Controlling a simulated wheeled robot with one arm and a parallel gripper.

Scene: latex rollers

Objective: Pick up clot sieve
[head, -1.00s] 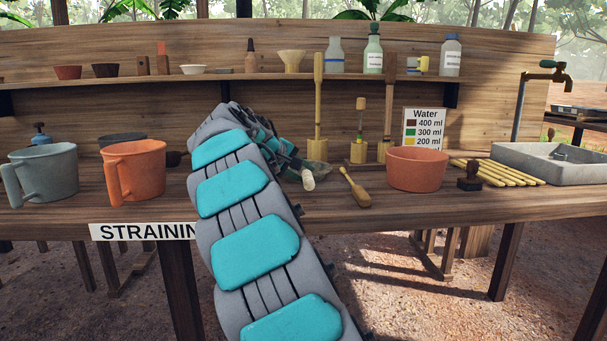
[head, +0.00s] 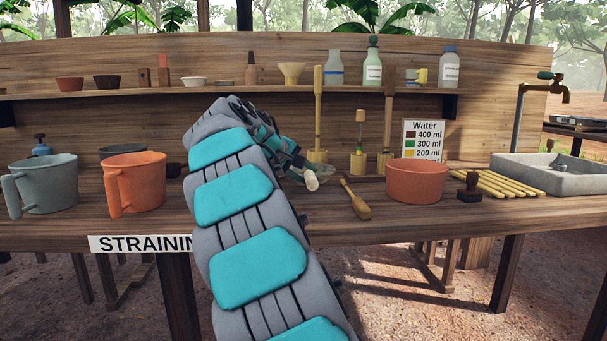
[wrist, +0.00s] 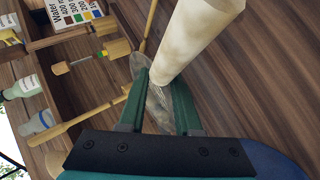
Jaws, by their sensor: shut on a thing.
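The clot sieve has a thick cream handle and a pale, see-through mesh. In the head view its handle end (head: 312,182) points at me, just left of a wooden spoon-like tool (head: 356,200). In the wrist view the handle (wrist: 195,40) rises up and right, and the mesh shows between and beyond the fingers. My gripper (wrist: 157,88) is shut on the sieve near where handle and mesh meet. In the head view my gripper (head: 297,167) is partly hidden by my arm. I cannot tell if the sieve touches the table.
An orange-red bowl (head: 417,182), a stamp (head: 470,188) and yellow sticks (head: 508,184) lie to the right, before a grey sink (head: 560,178). Upright wooden tools (head: 318,120) stand behind the sieve. Grey (head: 45,185) and orange (head: 140,180) jugs stand left. The front table strip is clear.

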